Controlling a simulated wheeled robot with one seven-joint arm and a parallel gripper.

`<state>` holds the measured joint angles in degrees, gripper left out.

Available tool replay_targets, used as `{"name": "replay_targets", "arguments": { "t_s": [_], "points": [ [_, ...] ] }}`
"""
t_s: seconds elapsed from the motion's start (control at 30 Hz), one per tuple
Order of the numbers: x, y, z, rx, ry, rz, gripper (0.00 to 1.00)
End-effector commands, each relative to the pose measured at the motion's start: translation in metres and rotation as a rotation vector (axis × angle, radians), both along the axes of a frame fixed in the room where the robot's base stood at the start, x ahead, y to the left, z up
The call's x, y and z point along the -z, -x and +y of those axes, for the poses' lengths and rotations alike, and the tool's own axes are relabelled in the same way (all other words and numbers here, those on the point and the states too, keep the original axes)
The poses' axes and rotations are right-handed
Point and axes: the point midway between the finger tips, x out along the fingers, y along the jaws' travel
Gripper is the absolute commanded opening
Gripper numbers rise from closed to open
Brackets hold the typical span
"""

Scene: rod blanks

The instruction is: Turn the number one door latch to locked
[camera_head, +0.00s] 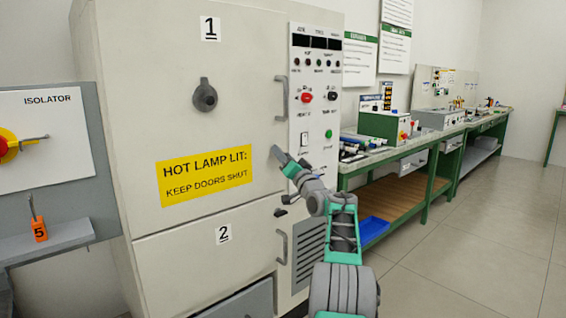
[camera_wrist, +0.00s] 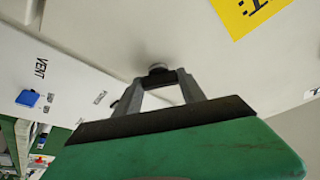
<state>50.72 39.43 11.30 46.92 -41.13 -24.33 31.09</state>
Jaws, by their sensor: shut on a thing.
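The number one door (camera_head: 140,75) is the upper, cream door of a cabinet and appears closed. Its latch (camera_head: 205,98) is a dark grey round knob with a lug pointing up. Nothing touches the latch. My gripper (camera_head: 276,153) is to the right of the latch and lower, near the door's right edge. In the wrist view, my gripper's grey fingers (camera_wrist: 160,82) converge on a small dark round thing (camera_wrist: 157,68) close to the cream surface. I cannot tell what that thing is. The latch cannot be made out in the wrist view.
A door handle (camera_head: 281,98) stands out above my gripper, beside a control panel (camera_head: 315,75). A yellow sign (camera_head: 204,174) is below the latch. Door two (camera_head: 185,262) is underneath. An isolator box (camera_head: 45,120) is at left, a green bench (camera_head: 425,140) at right.

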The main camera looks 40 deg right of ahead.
Motion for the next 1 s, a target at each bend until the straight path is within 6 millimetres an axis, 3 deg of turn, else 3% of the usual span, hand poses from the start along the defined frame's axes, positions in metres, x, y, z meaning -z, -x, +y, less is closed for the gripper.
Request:
{"name": "replay_targets", "arguments": {
  "t_s": [0.5, 1.0],
  "points": [
    [-0.0019, -0.0003, -0.0038, 0.000, 0.440, -0.010, 0.07],
    [0.0018, -0.0005, -0.0036, -0.001, 0.608, -0.015, 0.07]
  ]
}}
